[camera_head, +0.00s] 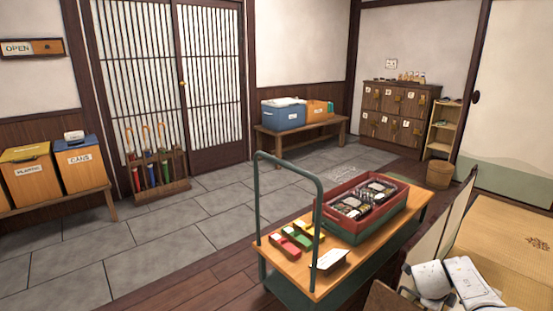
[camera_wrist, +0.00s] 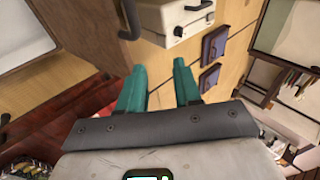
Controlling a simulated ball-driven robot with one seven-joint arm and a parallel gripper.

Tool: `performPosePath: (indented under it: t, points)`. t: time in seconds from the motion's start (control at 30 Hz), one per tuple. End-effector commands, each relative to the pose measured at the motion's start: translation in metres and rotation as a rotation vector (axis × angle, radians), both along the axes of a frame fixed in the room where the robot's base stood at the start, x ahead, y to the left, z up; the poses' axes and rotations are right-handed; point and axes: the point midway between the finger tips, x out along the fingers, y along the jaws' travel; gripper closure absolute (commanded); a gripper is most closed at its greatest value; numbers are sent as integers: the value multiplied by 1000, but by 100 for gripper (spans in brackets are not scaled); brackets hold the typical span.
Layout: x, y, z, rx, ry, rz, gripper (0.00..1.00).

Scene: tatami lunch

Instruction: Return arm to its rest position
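My gripper (camera_wrist: 159,74) shows in the wrist view. Its two teal fingers stand apart with a gap between them, and nothing is held there. Beyond the fingertips is a light wooden surface (camera_wrist: 220,80). In the head view, white parts of my arm (camera_head: 432,282) show at the lower right, beside the trolley; the fingers cannot be made out there.
A trolley (camera_head: 408,222) with a green handle carries a red crate (camera_head: 337,216) of packed boxes and several coloured blocks. Tatami (camera_head: 505,240) lies to the right. In the wrist view, a white box (camera_wrist: 175,22) and two dark booklets (camera_wrist: 214,44) are near the fingers. Stone floor is clear behind.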

Motion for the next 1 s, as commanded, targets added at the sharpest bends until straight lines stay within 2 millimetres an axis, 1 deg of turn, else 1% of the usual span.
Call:
performPosePath:
  t: [0.03,0.07,0.1,0.2,0.27,0.3,0.37,0.47,0.57,0.67,0.7,0.77,0.8,0.87,0.9,0.97,1.0]
  points:
    - [-19,-29,-19,-103,-5,7,66]
    - [-28,-47,-26,-173,-15,23,66]
    - [-40,-70,-32,-268,-27,57,66]
    - [-63,-107,-35,-480,-55,183,66]
    - [-73,-120,-32,-591,-64,286,66]
    - [-79,-124,-29,-657,-68,364,66]
    - [-85,-122,-25,-740,-70,494,66]
    - [-95,-104,-21,-843,-59,735,66]
    - [-107,-70,-23,-896,-28,996,66]
    - [-126,-26,-31,-901,27,1261,66]
    - [-137,-6,-35,-890,53,1363,66]
    - [-156,23,-42,-861,103,1514,66]
    - [-170,43,-47,-837,141,1609,66]
    - [-196,72,-53,-788,204,1744,66]
    - [-214,91,-56,-751,249,1827,66]
    - [-245,117,-60,-687,325,1941,66]
    - [-268,134,-60,-642,378,2008,66]
